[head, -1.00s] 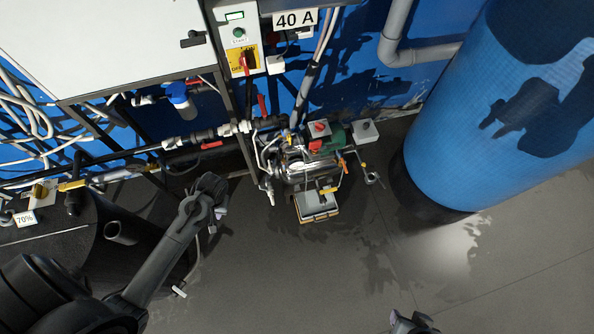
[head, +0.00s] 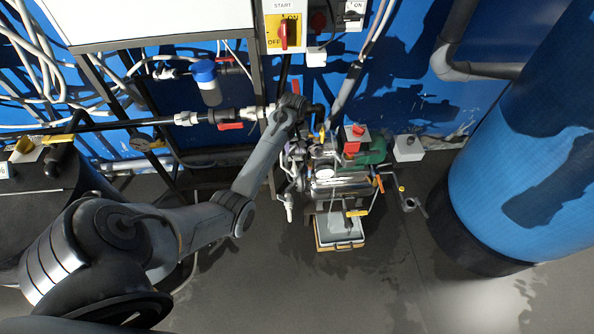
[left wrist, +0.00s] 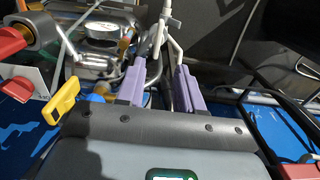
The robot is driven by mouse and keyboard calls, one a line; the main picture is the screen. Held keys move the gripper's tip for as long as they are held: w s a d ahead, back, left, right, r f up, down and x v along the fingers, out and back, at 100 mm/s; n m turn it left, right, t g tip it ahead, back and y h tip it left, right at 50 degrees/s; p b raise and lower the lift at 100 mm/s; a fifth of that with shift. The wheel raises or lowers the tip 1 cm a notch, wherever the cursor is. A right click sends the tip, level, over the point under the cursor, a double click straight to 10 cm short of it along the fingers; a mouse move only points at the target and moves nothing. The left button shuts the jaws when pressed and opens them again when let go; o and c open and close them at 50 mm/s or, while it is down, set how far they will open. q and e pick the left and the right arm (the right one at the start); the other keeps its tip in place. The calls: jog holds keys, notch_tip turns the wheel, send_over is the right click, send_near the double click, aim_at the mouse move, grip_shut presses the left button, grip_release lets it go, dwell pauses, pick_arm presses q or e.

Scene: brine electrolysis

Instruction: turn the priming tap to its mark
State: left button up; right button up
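The pump skid (head: 340,185) stands on the floor at centre, with several small taps on it. A yellow handle (head: 357,213) is at its front, and another yellow handle (left wrist: 62,100) shows at left in the left wrist view. I cannot tell which tap is the priming tap, and no mark is readable. My left gripper (left wrist: 160,82) has its purple fingers apart, with thin metal pipework (left wrist: 168,40) beyond and between them; contact is unclear. In the head view the gripper (head: 293,158) is at the skid's left side, partly hidden by my arm. My right gripper is not in view.
A blue tank (head: 525,180) stands at right, and a switch box (head: 286,25) hangs above. A pipe with a red-handled valve (head: 230,126) runs left. The front floor is clear.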

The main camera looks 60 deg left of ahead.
aim_at(294, 165)
pick_arm(q)
notch_tip(294, 165, down, 11)
jog(key=b, duration=0.3)
jog(key=shift+w+r, duration=0.15)
jog(key=shift+r, duration=0.05)
jog(key=shift+c, duration=0.3)
grip_shut()
